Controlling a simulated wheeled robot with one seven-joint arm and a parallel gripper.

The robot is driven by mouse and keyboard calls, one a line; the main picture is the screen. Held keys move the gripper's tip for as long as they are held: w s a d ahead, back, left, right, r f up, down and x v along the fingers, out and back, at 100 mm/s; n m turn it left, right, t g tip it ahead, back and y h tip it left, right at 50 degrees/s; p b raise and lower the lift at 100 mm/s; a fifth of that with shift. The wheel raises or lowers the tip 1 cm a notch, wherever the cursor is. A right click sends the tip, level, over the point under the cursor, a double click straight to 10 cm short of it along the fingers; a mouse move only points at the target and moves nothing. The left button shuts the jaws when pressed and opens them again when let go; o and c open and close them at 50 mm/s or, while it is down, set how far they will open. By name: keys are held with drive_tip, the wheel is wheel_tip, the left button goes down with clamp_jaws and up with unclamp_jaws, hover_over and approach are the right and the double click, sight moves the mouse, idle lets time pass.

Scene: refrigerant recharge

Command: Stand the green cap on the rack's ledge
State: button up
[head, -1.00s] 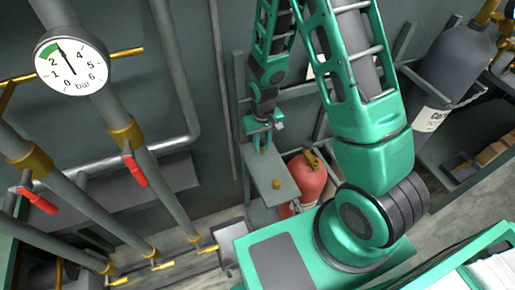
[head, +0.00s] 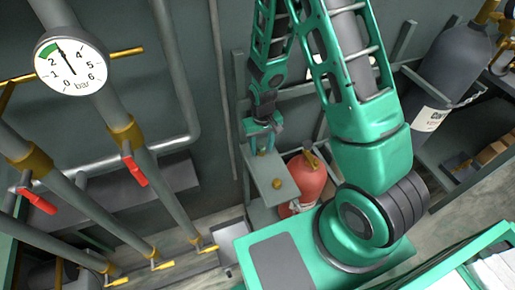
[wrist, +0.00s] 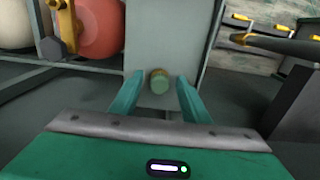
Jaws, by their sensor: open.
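The green cap (wrist: 160,84) shows end-on in the wrist view, a small round green face with a brass-coloured edge behind it. It is between my gripper's (wrist: 157,90) two spread green fingers, with a gap on each side. It appears to stand on the rack's grey ledge (wrist: 165,42); its contact with the ledge is hard to see. In the head view my gripper (head: 262,148) is over the back end of the ledge (head: 284,196). A small dull piece between the fingertips there is probably the cap. My gripper is open.
A brass knob (head: 277,183) sits farther forward on the ledge. A red cylinder (head: 307,180) stands right beside the ledge. Pipes with red-handled valves (head: 134,170) and a pressure gauge (head: 71,61) are at the left. A grey cylinder (head: 455,70) stands at the right.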

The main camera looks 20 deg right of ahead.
sight(261, 147)
drive_tip(key=s+d+r+m, duration=0.1)
drive_tip(key=d+r, duration=0.2)
drive_tip(key=r, duration=0.6)
drive_tip(key=s+d+r, duration=0.2)
drive_tip(key=d+r, duration=0.1)
drive_tip(key=r, duration=0.6)
drive_tip(key=s+d+r+m, duration=0.1)
drive_tip(key=s+d+r, duration=0.2)
drive_tip(key=s, duration=0.4)
drive_tip(key=s+d+r+m, duration=0.2)
drive_tip(key=s+d+r, duration=0.2)
drive_tip(key=s+r, duration=0.2)
drive_tip(key=s+d+r+m, duration=0.2)
drive_tip(key=s+d+r, duration=0.1)
drive_tip(key=s, duration=0.6)
drive_tip(key=shift+s+d+r, duration=0.15)
drive_tip(key=shift+s+r, duration=0.05)
drive_tip(key=shift+r, duration=0.55)
